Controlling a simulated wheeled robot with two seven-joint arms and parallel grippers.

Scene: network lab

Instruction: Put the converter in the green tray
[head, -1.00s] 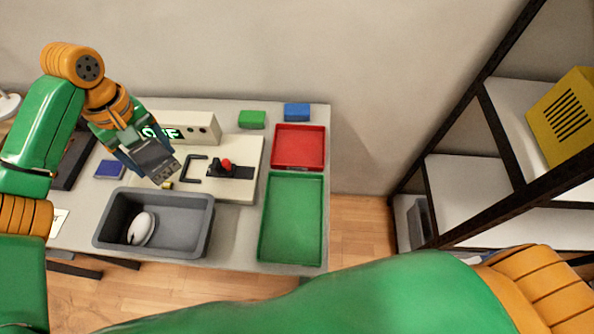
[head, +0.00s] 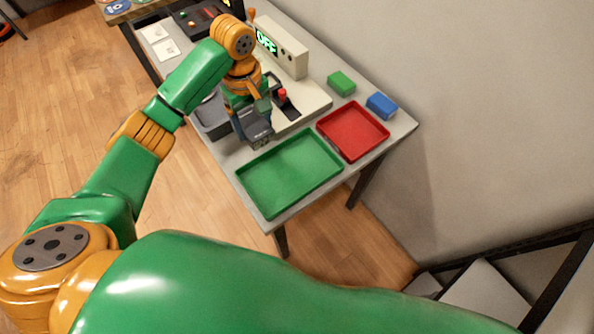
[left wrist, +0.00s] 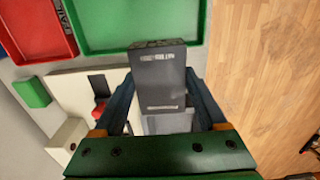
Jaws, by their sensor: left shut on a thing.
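The converter (left wrist: 158,75) is a dark grey box with small white print, held between the fingers of my left gripper (left wrist: 165,105) in the left wrist view. The green tray (head: 272,208) is shallow and looks empty. It also shows at the top of the left wrist view (left wrist: 195,42), just beyond the converter. My right gripper is not in view.
A red tray (head: 365,155) adjoins the green tray. A green block (head: 341,83) and a blue block (head: 381,105) lie behind. A white device with an OFF display (head: 283,48) stands at the back.

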